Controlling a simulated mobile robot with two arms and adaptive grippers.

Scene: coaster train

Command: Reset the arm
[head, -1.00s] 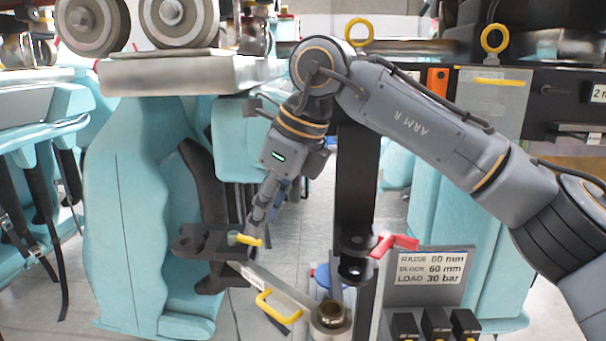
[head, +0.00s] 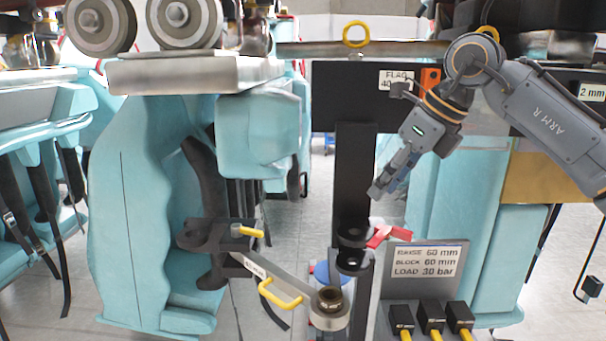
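My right arm (head: 545,120) comes in from the right. Its gripper (head: 380,192) hangs in the air, pointing down and left, in front of the black post (head: 352,175) and above the red handle (head: 388,235). Its fingers look close together and nothing shows between them, but the view is too edge-on to tell how far they are open. The grey lever bar (head: 278,280) with its yellow handle (head: 281,293) stands apart from the gripper, lower left. A yellow-tipped part (head: 247,231) sits on the dark bracket (head: 212,235). My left gripper is out of view.
Teal coaster seats (head: 130,210) stand at the left, under a metal beam (head: 185,73) with wheels. A sign (head: 427,262) reading 60 mm, 60 mm, 30 bar stands lower right, above black connectors (head: 432,318). A yellow ring (head: 356,34) rises above the post.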

